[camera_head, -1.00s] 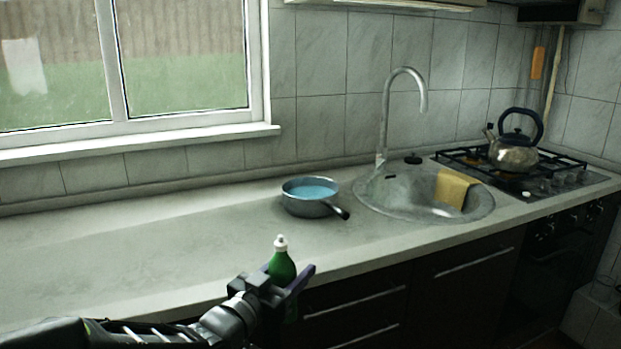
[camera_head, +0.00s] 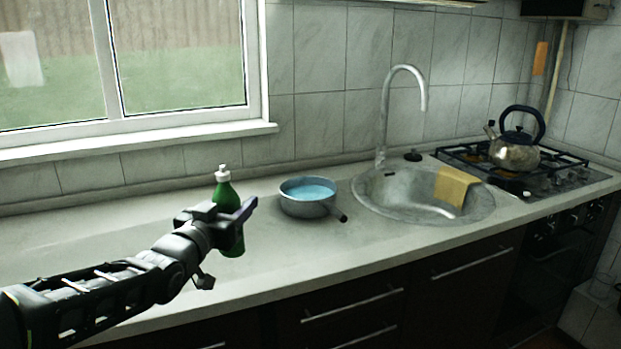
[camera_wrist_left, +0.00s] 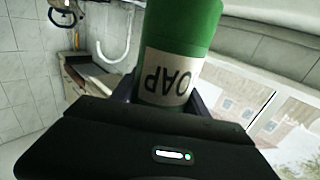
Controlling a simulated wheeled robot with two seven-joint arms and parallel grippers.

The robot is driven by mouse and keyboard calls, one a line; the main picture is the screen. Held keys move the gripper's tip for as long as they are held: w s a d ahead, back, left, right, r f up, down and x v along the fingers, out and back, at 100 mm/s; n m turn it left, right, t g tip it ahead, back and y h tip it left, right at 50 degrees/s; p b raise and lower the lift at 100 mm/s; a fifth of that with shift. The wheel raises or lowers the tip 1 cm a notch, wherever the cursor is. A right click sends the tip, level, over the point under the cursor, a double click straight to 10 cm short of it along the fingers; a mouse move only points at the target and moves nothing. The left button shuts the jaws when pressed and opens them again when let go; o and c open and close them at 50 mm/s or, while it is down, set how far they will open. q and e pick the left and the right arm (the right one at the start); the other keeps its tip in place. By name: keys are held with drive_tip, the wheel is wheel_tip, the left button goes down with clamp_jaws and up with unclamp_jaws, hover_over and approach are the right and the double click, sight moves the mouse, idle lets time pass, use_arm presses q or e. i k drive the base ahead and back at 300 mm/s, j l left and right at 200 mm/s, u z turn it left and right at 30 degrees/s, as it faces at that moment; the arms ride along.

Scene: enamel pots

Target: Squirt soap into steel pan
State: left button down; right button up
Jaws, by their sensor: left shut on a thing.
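A green soap bottle (camera_head: 222,193) with a white cap stands upright in my left gripper (camera_head: 236,218), which is shut on it. In the left wrist view the bottle (camera_wrist_left: 182,35) is close up with its "SOAP" label partly showing. The steel pan (camera_head: 308,207) sits on the counter to the right of the gripper, with blue inside it and a dark handle pointing to the front right. The bottle is apart from the pan, to its left. My right gripper is not in view.
The sink (camera_head: 400,207) with a tall faucet (camera_head: 384,115) lies right of the pan. A yellow cloth (camera_head: 455,186) hangs over its edge. A kettle (camera_head: 515,152) stands on the gas stove (camera_head: 560,172). The counter's left part (camera_head: 60,245) is clear.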

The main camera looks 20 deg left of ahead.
sight(305, 197)
drive_tip(key=i, duration=1.4)
